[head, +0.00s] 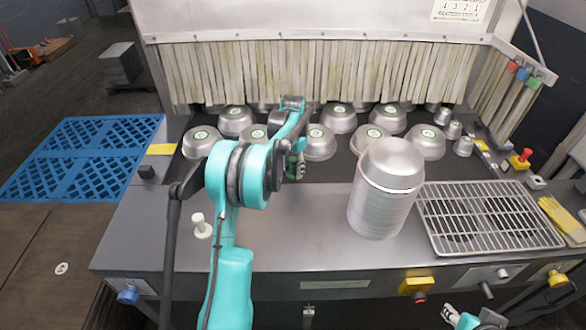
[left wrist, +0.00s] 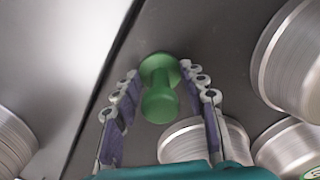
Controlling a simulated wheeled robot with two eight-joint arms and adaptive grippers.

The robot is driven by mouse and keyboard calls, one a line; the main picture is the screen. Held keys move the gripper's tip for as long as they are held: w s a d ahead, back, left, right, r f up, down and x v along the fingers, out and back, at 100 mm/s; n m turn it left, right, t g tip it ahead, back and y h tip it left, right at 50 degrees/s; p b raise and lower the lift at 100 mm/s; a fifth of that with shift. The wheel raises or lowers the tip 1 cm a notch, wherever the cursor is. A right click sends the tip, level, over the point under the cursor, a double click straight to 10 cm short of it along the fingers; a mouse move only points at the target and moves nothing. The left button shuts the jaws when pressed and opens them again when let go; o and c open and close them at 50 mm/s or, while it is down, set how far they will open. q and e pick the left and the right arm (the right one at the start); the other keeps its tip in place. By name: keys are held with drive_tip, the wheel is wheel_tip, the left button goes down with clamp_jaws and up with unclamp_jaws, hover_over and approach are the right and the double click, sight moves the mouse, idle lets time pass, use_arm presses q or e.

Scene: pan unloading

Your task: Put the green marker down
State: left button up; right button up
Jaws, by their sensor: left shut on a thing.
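The green marker (left wrist: 160,88), a spool-like peg with a wide round end, sits between the fingers of my left gripper (left wrist: 160,100) in the left wrist view. The gripper is shut on it. In the head view my left gripper (head: 297,170) is over the counter near the front edge of the dark conveyor strip, left of the pan stack. The arm hides much of the marker there. Part of my right arm shows at the bottom right of the head view; its fingers are too unclear to judge.
Several upturned metal pans (head: 319,143) stand on the dark strip before the curtain. A tall pan stack (head: 383,195) stands to the right, beside a wire rack (head: 487,215). A white marker (head: 200,226) stands at the counter's left.

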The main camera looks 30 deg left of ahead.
sight(293, 159)
use_arm(q)
drive_tip(key=o, duration=1.4)
drive_tip(key=shift+f, duration=0.15)
drive_tip(key=shift+o, duration=0.2)
wheel_tip(293, 159, up, 12)
drive_tip(key=p, duration=0.3)
drive_tip(key=s+d+r+n+t, duration=0.1)
drive_tip(key=s+d+r+t, duration=0.2)
drive_tip(key=s+d+r, duration=0.65)
drive_tip(key=s+d+f+t, duration=0.1)
drive_tip(key=s+d+f, duration=0.1)
drive_tip(key=s+d, duration=0.2)
drive_tip(key=s+d+f+n+t, duration=0.1)
drive_tip(key=s+d+f, duration=0.2)
drive_tip(key=s, duration=0.5)
drive_tip(key=s+d+f+t, duration=0.2)
drive_tip(key=s+d+f, duration=0.1)
drive_tip(key=s, duration=0.4)
drive_tip(key=shift+d+f+n, duration=0.25)
drive_tip(key=shift+d+n, duration=0.05)
drive_tip(key=shift+d, duration=0.55)
